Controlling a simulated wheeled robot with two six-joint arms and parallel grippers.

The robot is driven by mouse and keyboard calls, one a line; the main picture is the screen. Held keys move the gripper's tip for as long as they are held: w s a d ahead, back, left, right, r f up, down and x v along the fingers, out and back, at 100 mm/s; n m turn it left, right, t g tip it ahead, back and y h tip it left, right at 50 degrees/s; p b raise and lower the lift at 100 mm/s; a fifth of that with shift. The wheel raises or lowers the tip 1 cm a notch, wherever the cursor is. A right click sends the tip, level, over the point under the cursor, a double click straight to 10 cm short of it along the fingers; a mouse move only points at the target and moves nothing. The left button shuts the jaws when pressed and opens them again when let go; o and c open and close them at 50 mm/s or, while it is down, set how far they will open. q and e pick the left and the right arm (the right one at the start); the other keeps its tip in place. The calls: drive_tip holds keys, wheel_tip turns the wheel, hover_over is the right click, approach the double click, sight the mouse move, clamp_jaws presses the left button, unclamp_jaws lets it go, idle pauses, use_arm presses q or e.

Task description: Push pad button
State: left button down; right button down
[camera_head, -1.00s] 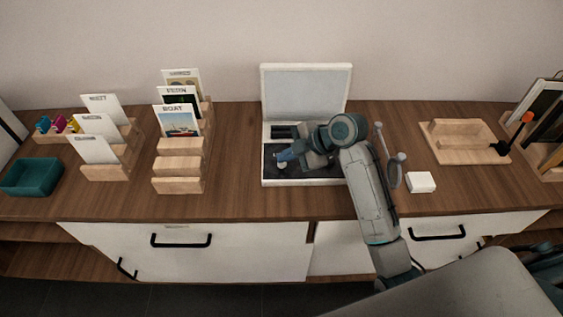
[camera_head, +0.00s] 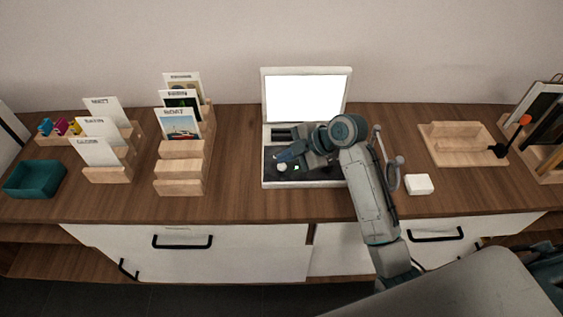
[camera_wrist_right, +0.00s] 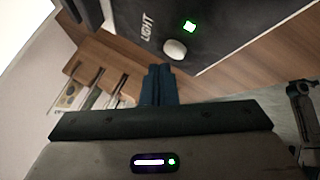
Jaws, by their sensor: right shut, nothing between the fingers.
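The light pad (camera_head: 265,180) is a white case with its lid standing up at the back of the counter. Its lid panel (camera_head: 308,97) glows bright white. On the dark base are a round white button (camera_head: 281,167) and a small lit green light (camera_head: 297,168). In the right wrist view the button (camera_wrist_right: 174,49) lies beside the word LIGHT, near the green light (camera_wrist_right: 190,26). My right gripper (camera_head: 280,157) is shut and empty, over the base close to the button. In the wrist view its fingertips (camera_wrist_right: 158,70) appear just below the button; I cannot tell whether they touch. My left gripper is not in view.
Wooden racks with cards (camera_head: 181,146) stand to the left, beside a teal tray (camera_head: 35,179). A small white box (camera_head: 418,184) and a wooden stand (camera_head: 462,143) are to the right. The counter between the card racks and the pad is clear.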

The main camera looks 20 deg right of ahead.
sight(286, 168)
wheel_tip(286, 168, up, 6)
drive_tip(key=p, duration=0.5)
idle(0.4)
idle(2.0)
